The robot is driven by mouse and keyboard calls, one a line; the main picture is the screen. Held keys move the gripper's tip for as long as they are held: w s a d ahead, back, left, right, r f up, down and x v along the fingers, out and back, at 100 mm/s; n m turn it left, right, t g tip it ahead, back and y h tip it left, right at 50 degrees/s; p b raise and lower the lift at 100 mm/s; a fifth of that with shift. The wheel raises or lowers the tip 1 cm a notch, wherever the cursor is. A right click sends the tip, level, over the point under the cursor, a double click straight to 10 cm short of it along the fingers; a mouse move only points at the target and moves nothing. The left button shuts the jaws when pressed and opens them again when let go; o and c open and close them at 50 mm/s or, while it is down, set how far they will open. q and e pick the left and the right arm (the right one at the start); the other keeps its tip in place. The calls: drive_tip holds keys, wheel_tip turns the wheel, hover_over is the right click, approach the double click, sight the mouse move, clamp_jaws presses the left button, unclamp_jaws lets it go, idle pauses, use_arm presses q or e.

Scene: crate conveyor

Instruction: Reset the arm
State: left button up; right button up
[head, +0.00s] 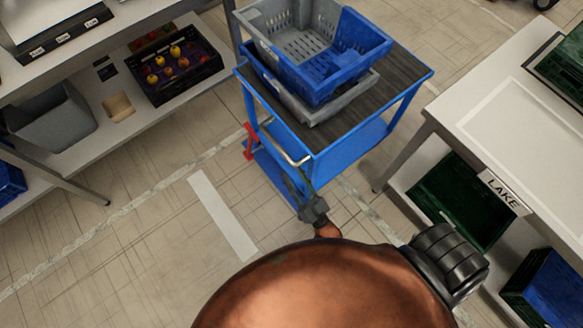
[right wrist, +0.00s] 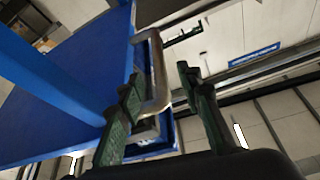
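My right gripper (head: 303,187) reaches down to the near side of the blue cart (head: 352,150) in the head view, close to its metal handle (head: 286,146). In the right wrist view the two dark green fingers of the gripper (right wrist: 160,75) stand apart. The metal handle (right wrist: 157,70) shows between them, nearer the left finger, with a gap to the right finger. I cannot tell whether a finger touches it. My copper-coloured arm hides the bottom middle of the head view. My left gripper is out of view.
A blue crate (head: 322,77) and grey crates are stacked on the cart. A shelf at left holds a black crate of fruit (head: 143,85) and a grey bin (head: 52,118). A white table (head: 520,110) stands at right, with a green crate (head: 447,200) below. Floor left of the cart is clear.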

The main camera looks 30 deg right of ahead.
idle(0.7)
